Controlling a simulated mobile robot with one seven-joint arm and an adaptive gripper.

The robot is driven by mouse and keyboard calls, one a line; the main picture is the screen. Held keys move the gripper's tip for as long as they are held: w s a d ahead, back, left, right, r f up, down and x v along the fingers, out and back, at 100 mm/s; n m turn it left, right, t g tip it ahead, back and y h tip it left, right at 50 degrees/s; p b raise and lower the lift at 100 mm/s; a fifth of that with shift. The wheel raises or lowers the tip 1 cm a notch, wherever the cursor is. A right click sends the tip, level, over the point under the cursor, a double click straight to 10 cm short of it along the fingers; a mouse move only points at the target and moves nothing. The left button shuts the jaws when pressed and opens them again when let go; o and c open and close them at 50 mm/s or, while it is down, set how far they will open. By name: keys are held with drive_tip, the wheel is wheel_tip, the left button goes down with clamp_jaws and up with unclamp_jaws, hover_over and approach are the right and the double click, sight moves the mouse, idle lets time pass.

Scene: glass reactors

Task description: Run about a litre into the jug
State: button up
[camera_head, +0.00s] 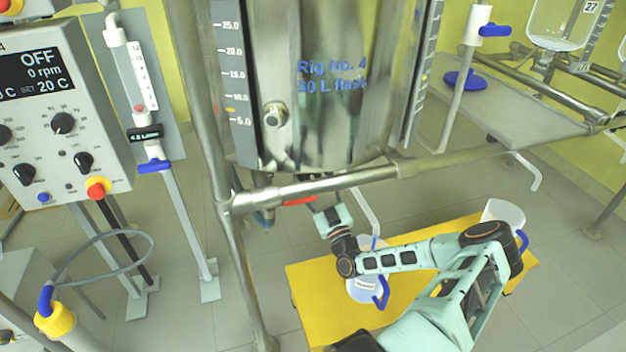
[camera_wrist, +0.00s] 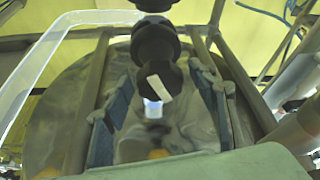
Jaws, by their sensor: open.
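A jug (camera_head: 364,294), translucent white with a blue handle and a label, stands on a yellow table below the steel vessel (camera_head: 340,90) marked Rig No. 4, 30 L flask. My arm partly covers it. A red part (camera_head: 300,201), perhaps a valve handle, shows under the vessel's rail. My gripper (camera_head: 322,204) is just right of it, pointing up under the vessel; its tips are mostly hidden. In the wrist view my gripper (camera_wrist: 165,110) is open, its blue pads on either side of a dark fitting (camera_wrist: 155,50) with a white tag. No contact is visible.
The yellow table (camera_head: 312,290) carries a second white jug (camera_head: 503,212) with a blue handle at its right end. A steel rail (camera_head: 320,186) and upright posts frame the vessel. A control box (camera_head: 60,110) reading OFF, 0 rpm stands at left.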

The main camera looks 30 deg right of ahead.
drive_tip(key=c, duration=1.2)
drive_tip(key=shift+o, duration=0.2)
drive_tip(key=shift+m, duration=0.4)
drive_tip(key=m+h, duration=0.2)
drive_tip(key=m, duration=0.2)
drive_tip(key=m+g+h, duration=0.1)
drive_tip(key=m+h, duration=0.1)
drive_tip(key=m, duration=0.2)
drive_tip(key=m+g+h, duration=0.1)
drive_tip(key=m, duration=0.2)
drive_tip(key=m+g+h+p, duration=0.1)
drive_tip(key=m+h, duration=0.1)
drive_tip(key=m, duration=0.1)
drive_tip(key=shift+m, duration=0.4)
drive_tip(key=shift+f+m+g, duration=0.1)
drive_tip(key=shift+m+g, duration=0.2)
drive_tip(key=o, duration=1.2)
drive_tip(key=shift+c, duration=0.2)
